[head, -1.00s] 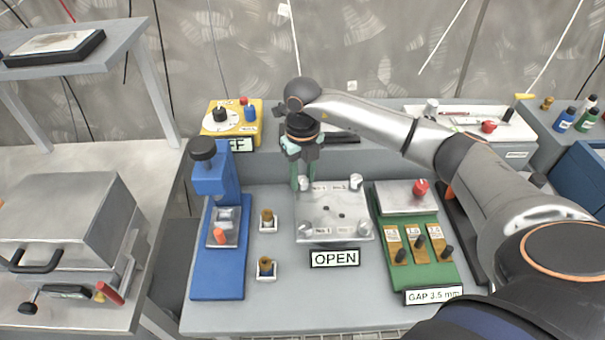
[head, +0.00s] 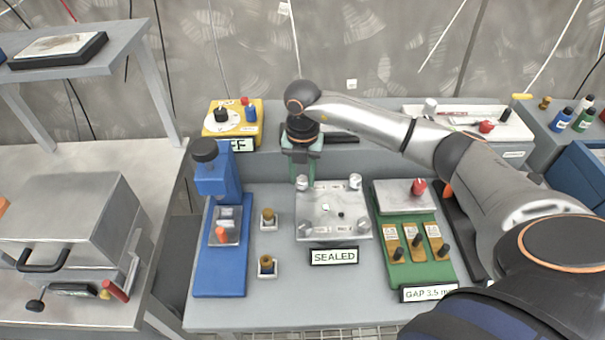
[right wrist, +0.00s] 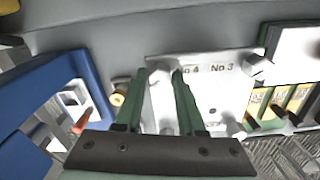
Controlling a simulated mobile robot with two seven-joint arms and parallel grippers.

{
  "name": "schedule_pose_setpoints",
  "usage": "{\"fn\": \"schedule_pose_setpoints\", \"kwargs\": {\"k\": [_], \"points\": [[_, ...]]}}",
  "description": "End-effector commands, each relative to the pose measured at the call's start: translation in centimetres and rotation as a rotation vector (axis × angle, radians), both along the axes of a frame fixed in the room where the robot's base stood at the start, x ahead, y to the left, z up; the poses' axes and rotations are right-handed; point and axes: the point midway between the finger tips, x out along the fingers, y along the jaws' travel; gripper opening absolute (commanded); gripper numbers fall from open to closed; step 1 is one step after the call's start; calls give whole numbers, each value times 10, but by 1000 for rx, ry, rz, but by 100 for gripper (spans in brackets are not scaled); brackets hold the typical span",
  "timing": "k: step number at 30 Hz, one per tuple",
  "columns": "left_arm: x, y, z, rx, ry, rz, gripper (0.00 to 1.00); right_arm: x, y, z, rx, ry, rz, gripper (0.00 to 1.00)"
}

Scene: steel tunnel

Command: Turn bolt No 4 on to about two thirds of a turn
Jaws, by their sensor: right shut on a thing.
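The clear plate (head: 325,228) lies on the grey bench with a bolt at each corner. Bolt No 4 (head: 302,181) is at its back left corner, beside the "No 4" label (right wrist: 189,70) in the right wrist view. My right gripper (head: 301,174) points down over this bolt, its green fingers shut on the bolt head. In the right wrist view the fingers (right wrist: 161,75) stand on either side of the pale head and partly hide it. Bolt No 3 (head: 355,181) is at the back right corner. A sign (head: 334,257) in front of the plate reads SEALED.
A blue press stand (head: 220,270) is left of the plate, with two small brass parts in white holders (head: 267,218) between. A green gauge board (head: 435,265) is at the right. A yellow dial box (head: 232,130) stands behind. The bench front is clear.

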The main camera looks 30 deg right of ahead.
Motion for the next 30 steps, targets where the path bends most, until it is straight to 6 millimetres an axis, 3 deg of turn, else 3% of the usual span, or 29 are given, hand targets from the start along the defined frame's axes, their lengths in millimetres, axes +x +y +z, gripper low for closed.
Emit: {"fn": "schedule_pose_setpoints", "kwargs": {"k": [16, 17, 24, 30], "points": [[0, 0, 1, 0, 0, 0, 69, 1, -1, 1, -1, -3, -28, 0], [0, 0, 1, 0, 0, 0, 69, 1, -1, 1, -1, -3, -28, 40], [0, 0, 1, 0, 0, 0, 69, 0, 0, 1, -1, -2, -27, 67], [0, 0, 1, 0, 0, 0, 69, 0, 0, 0, -1, -1, -26, 69]]}}
